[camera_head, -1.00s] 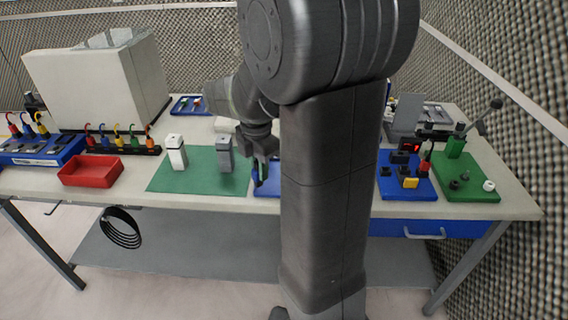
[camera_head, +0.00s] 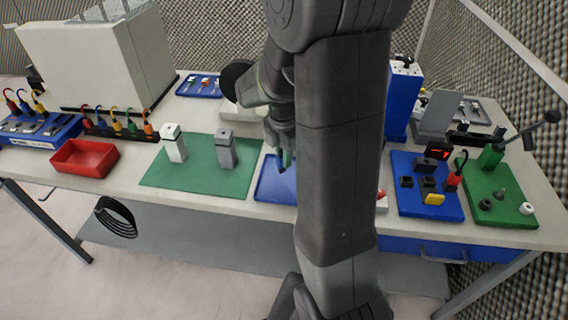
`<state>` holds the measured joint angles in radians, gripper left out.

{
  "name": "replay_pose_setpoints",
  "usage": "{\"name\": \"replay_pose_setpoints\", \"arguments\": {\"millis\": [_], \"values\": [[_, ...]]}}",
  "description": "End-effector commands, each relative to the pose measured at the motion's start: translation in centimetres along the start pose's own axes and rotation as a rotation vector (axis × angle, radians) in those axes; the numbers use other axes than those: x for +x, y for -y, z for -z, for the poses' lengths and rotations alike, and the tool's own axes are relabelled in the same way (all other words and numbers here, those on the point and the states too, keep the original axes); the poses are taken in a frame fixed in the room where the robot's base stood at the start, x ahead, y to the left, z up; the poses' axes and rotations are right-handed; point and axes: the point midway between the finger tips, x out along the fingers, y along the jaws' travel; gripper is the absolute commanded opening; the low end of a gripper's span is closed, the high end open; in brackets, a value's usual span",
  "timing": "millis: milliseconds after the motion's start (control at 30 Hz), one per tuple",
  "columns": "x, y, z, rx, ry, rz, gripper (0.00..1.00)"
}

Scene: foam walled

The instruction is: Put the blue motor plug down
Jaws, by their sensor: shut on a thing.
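My gripper (camera_head: 283,163) is shut and points down above the blue tray (camera_head: 268,192) at the front middle of the table. What it holds, the blue motor plug by the task's name, is small and mostly hidden by the fingers. Only a narrow, dark, greenish tip shows, and its colour is not clear. I cannot tell whether it touches the tray. My own arm covers the right part of the tray.
Left of the tray, a green mat (camera_head: 200,182) bears a white block (camera_head: 174,145) and a grey block (camera_head: 225,150). A red bin (camera_head: 84,159) stands farther left. A blue board (camera_head: 415,207) and a green board (camera_head: 513,210) with fittings lie right of my arm.

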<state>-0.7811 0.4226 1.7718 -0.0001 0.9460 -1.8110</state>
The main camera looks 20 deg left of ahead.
Motion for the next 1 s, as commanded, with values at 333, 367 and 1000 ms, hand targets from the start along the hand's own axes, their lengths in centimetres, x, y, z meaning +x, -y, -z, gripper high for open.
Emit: {"name": "replay_pose_setpoints", "arguments": {"millis": [333, 367, 1000], "values": [[3.2, 0.1, 0.0, 0.0, 0.0, 0.001, 0.0], [3.2, 0.0, 0.0, 0.0, 0.0, 0.001, 0.0], [3.4, 0.0, 0.0, 0.0, 0.0, 0.001, 0.4]]}}
